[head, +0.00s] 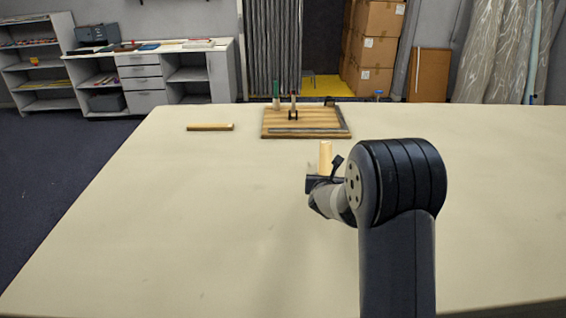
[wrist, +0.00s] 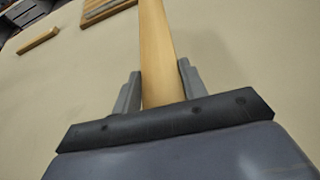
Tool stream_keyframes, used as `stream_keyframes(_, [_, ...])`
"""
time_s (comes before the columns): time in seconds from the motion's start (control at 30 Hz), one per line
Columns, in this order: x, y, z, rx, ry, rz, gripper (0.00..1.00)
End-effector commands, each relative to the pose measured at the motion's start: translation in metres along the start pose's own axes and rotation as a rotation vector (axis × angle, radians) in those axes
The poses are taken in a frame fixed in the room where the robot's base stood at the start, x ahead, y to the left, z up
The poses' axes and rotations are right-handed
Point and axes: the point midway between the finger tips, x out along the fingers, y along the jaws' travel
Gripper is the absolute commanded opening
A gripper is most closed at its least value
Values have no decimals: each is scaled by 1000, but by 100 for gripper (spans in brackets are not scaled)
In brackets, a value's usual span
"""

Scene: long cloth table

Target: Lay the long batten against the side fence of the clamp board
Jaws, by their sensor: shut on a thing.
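My gripper (wrist: 160,88) is shut on a long, light wooden batten (wrist: 157,45) in the wrist view. The batten runs between the two grey fingers and out past the top edge of that view. In the head view the batten (head: 325,157) shows as a short upright-looking piece beyond my gripper, partly hidden by it. The clamp board (head: 305,122) lies at the far side of the table, beyond the batten and apart from it. It has a grey strip along its near edge and one at its right side. Its corner also shows in the wrist view (wrist: 108,9).
A shorter wooden piece (head: 210,127) lies on the table left of the board; it also shows in the wrist view (wrist: 38,41). Upright clamps with a green handle (head: 276,89) and a reddish handle (head: 293,100) stand on the board. The cloth table (head: 180,220) is otherwise largely clear.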

Motion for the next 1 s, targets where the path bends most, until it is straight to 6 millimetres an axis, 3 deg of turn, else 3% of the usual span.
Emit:
stream_keyframes(0.1, [21,36,22,-20,-4,55,14])
stream_keyframes(0.23, [36,69,40,-42,-4,110,14])
stream_keyframes(0.47, [46,96,53,-65,-1,159,14])
stream_keyframes(0.8, [67,98,5,-70,1,163,14])
stream_keyframes(1.0, [72,98,-8,-69,-1,162,14])
